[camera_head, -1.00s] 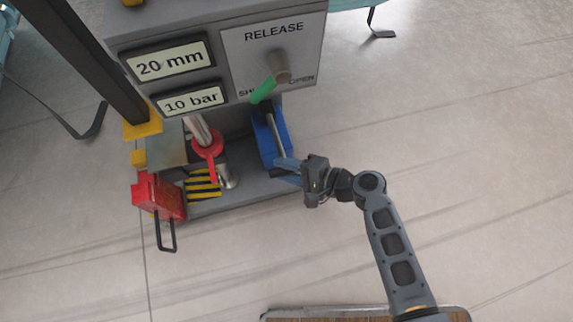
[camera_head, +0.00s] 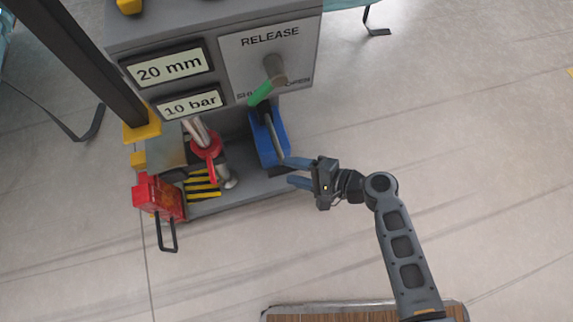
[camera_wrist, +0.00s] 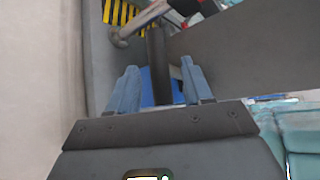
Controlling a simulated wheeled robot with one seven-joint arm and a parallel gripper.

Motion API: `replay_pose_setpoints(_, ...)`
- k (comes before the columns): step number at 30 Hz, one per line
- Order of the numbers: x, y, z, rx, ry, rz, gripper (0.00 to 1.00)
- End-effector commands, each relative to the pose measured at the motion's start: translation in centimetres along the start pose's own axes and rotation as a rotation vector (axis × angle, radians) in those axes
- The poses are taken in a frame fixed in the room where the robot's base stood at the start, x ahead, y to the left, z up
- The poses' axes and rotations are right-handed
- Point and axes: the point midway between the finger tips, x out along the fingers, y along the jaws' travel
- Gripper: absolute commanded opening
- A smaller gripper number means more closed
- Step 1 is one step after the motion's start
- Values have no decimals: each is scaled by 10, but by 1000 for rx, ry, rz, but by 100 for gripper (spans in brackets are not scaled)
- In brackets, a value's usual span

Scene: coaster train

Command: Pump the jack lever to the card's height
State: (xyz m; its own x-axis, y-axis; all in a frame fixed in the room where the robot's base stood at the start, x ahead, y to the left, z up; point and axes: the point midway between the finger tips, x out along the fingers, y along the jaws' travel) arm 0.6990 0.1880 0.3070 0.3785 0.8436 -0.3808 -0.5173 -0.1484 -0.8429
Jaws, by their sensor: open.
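The jack lever (camera_head: 274,136) is a grey bar that rises from the blue pump body (camera_head: 264,148) at the machine's base. My gripper (camera_head: 288,170) is open, with its blue fingers at the lever's outer end. In the wrist view, the lever's dark grip (camera_wrist: 157,55) stands between the two open fingers (camera_wrist: 157,85); contact cannot be told. The upper display (camera_head: 170,67) reads 20 mm and the lower display (camera_head: 192,104) reads 10 bar. The green release handle (camera_head: 262,92) points towards SHUT. No card is recognisable in these views.
A red valve wheel (camera_head: 206,147) and a red box with a black handle (camera_head: 158,196) stand left of the pump. A dark post (camera_head: 85,60) rises at the left. A wooden-topped surface (camera_head: 330,313) is at the front. Floor is clear on the right.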

Motion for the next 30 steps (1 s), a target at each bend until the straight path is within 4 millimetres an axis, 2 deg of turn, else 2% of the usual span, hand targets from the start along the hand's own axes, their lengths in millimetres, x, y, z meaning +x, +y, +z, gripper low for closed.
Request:
replay_pose_setpoints(3,-22,-2,1,2,4,-1,50)
replay_pose_setpoints(9,-43,-1,0,1,2,0,50)
replay_pose_setpoints(30,-46,0,0,0,1,0,50)
